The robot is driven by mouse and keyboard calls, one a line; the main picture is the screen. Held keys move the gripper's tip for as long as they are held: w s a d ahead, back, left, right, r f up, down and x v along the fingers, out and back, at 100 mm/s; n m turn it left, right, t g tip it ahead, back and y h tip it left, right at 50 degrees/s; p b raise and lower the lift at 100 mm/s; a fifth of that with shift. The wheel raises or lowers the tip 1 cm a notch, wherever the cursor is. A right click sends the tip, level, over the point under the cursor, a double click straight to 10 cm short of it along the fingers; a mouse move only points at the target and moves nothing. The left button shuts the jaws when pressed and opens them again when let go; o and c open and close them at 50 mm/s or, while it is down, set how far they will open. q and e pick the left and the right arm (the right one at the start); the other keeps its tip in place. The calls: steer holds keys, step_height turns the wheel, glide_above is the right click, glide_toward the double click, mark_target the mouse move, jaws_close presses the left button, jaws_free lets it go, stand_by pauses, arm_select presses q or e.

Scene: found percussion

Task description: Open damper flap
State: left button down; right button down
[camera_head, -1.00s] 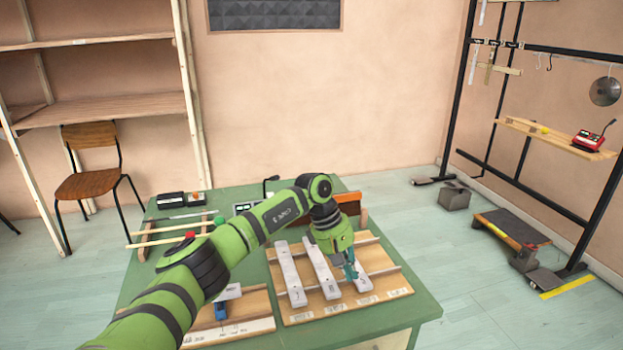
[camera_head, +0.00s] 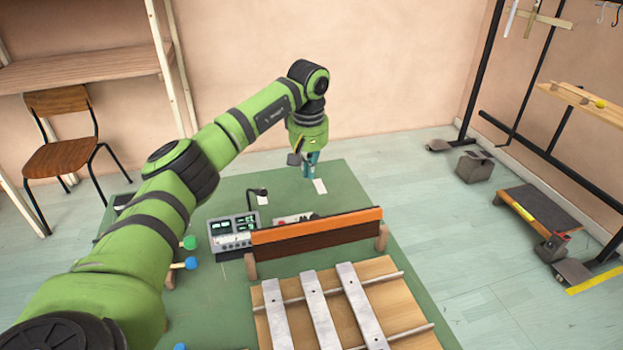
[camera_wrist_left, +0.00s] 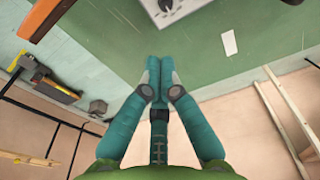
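The likely damper flap (camera_head: 318,235) is a long dark-brown board with an orange top edge, upright between wooden end posts behind the metal bars. Its orange edge also shows at the upper left of the left wrist view (camera_wrist_left: 48,17). I cannot tell how its hinge sits. My left gripper (camera_head: 309,174) is above the far part of the green table, behind the board and apart from it. In the left wrist view its teal fingers (camera_wrist_left: 159,62) meet at the tips with nothing between them. My right gripper is in neither view.
Metal bars (camera_head: 318,307) lie on a wooden frame in front of the board. A meter box (camera_head: 232,232) with a small black lamp stands left, and a red-and-white device (camera_head: 295,219) stands behind the board. A white card (camera_head: 320,186) lies near my gripper. The table's back is mostly clear.

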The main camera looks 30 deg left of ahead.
mark_target(318, 232)
arm_select(q)
step_height(318, 232, down, 10)
steer(key=shift+w+a+r+p, duration=0.1)
steer(key=shift+r+p, duration=0.1)
steer(key=shift+p, duration=0.7)
steer(key=shift+s+d+r+p, duration=0.65)
steer(key=shift+s+d+p, duration=0.25)
steer(key=shift+s+d, duration=0.4)
steer(key=shift+d, duration=0.05)
steer(key=shift+r, duration=0.1)
